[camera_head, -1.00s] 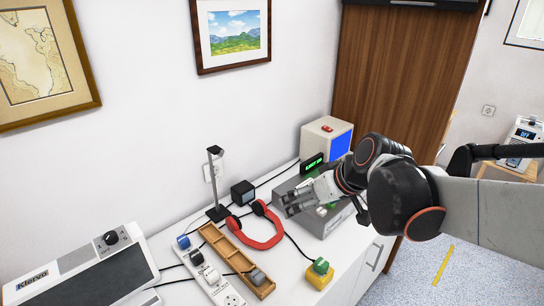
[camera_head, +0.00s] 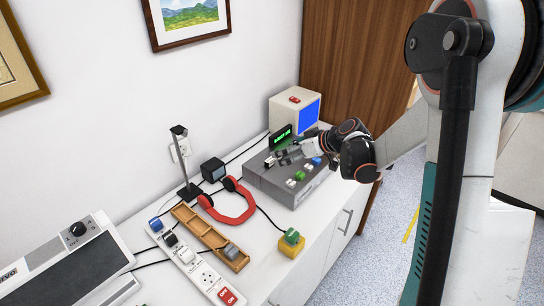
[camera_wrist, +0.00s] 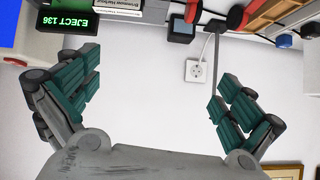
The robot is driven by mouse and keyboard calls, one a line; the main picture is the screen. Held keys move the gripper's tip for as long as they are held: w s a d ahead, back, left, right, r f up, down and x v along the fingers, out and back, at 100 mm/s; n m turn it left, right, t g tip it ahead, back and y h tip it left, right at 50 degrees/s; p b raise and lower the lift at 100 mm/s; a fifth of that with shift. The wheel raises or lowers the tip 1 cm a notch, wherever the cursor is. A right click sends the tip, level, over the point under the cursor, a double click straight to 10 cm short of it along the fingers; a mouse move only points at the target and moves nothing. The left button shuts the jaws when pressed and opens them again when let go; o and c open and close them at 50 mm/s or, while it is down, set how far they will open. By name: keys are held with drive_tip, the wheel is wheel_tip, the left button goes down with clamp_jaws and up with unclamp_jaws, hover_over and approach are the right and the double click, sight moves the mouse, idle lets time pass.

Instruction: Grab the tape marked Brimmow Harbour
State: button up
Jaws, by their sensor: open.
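A tape with a white label (camera_wrist: 118,5) shows at the top edge of the wrist view. Its small print seems to read Brimmow Harbour, and the frame edge cuts it off. I cannot make the tape out in the head view. A grey deck (camera_head: 312,190) with coloured buttons stands on the counter. My gripper (camera_head: 274,159) is over the deck's back left part, near the green display. In the wrist view my gripper (camera_wrist: 156,75) has its teal-padded fingers wide apart, with nothing between them. The tape lies beyond the fingertips.
A green EJECT display (camera_head: 281,139) stands behind the deck, by a beige monitor (camera_head: 290,113).

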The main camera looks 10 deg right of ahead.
drive_tip(key=shift+n+t+y, duration=0.6)
drive_tip(key=shift+t, duration=0.3)
drive_tip(key=w+d+f, duration=0.1)
drive_tip(key=d+f, duration=0.1)
drive_tip(key=w+d+f, duration=0.2)
drive_tip(key=f, duration=0.1)
drive_tip(key=w+d+f, duration=0.1)
drive_tip(key=d+f, duration=0.1)
drive_tip(key=d, duration=0.1)
drive_tip(key=shift+w+f+p, duration=0.35)
drive_tip(key=shift+f+p, duration=0.05)
drive_tip(key=b+x, duration=0.3)
drive_tip(key=x, duration=1.1)
drive_tip(key=shift+d+f+b, duration=0.1)
drive_tip(key=shift+b, duration=0.3)
drive_tip(key=shift+s, duration=0.1)
drive_tip(key=c, duration=1.1)
